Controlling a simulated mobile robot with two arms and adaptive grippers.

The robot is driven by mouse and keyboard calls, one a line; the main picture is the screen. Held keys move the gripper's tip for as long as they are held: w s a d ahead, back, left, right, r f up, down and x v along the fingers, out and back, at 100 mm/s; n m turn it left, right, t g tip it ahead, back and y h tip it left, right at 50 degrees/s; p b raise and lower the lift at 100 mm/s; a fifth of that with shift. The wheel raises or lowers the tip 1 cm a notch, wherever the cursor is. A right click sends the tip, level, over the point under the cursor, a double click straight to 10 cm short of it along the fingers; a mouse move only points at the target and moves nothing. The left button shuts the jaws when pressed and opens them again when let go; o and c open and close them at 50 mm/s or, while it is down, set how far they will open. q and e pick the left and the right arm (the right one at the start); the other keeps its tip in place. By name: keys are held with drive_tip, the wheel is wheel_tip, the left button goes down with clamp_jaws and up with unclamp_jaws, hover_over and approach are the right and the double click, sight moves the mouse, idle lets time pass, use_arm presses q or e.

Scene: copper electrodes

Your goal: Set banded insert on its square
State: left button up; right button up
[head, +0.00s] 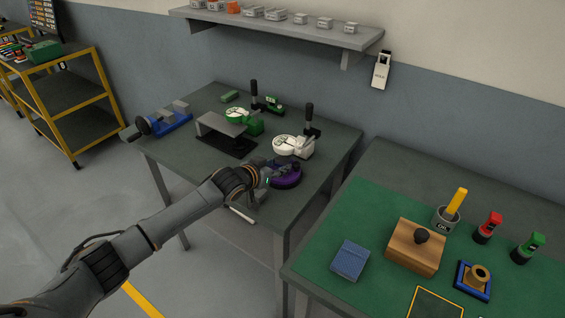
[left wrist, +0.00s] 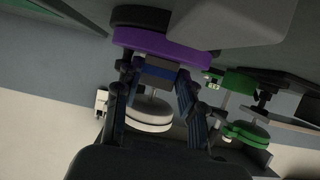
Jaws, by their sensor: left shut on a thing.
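My left gripper (head: 273,175) reaches over the near edge of the grey bench, beside a purple round base (head: 287,179). In the left wrist view its fingers (left wrist: 156,90) are shut on a small grey block with a blue band (left wrist: 157,73), which I take as the banded insert. The purple base (left wrist: 180,46) shows right by the block; I cannot tell whether they touch. In the head view the gripper mostly hides the block. A yellow-outlined square (head: 435,304) lies on the green mat at the bottom right, partly cut off. My right gripper is not in view.
White (head: 290,147) and green (head: 243,122) round fixtures with upright handles stand close behind. A dark stand (head: 226,143) and blue vise (head: 170,123) are left. The green mat (head: 345,220) holds a wooden block (head: 415,246), blue cloth (head: 350,261) and blue-framed copper piece (head: 474,281).

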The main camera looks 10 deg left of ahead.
sight(258, 192)
use_arm(q)
drive_tip(key=shift+c, duration=1.1)
drive_tip(key=shift+r+p, duration=0.15)
drive_tip(key=shift+p, duration=0.15)
drive_tip(key=shift+s+a+p, duration=0.15)
drive_tip(key=shift+s+p, duration=0.2)
drive_tip(key=shift+p, duration=0.1)
drive_tip(key=shift+s+a+r+p, duration=0.1)
drive_tip(key=shift+s+a+p, duration=0.35)
drive_tip(key=shift+s+p, duration=0.65)
drive_tip(key=shift+s+a+f+p, duration=0.1)
drive_tip(key=shift+s+a+p, duration=0.3)
drive_tip(key=shift+s+p, duration=0.65)
drive_tip(key=shift+s+a+r+p, duration=0.1)
drive_tip(key=shift+s+a+p, duration=0.5)
drive_tip(key=shift+s, duration=1.1)
drive_tip(key=shift+s, duration=0.1)
